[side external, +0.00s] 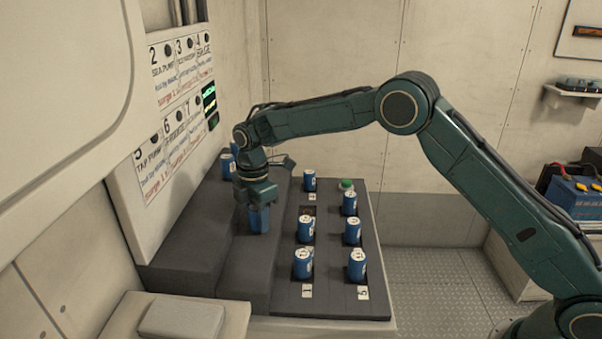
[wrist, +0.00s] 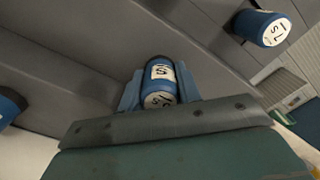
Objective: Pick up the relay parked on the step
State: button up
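A blue relay (side external: 258,220) with a white label stands at the grey middle step (side external: 232,262), under my gripper (side external: 258,205). In the wrist view the relay (wrist: 158,78) sits between the two blue fingers of my gripper (wrist: 159,90), with no clear gap on either side. The fingers look shut on it. Its white end, with black lettering, faces the wrist camera. The relay looks upright in the side view. I cannot tell whether its base touches the step.
A labelled wall board (side external: 172,140) rises at left.

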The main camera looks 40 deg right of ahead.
jog(key=shift+c, duration=0.5)
jog(key=shift+r, duration=0.2)
notch_tip(320, 180, up, 20)
jog(key=shift+f, duration=0.2)
dwell(0.3)
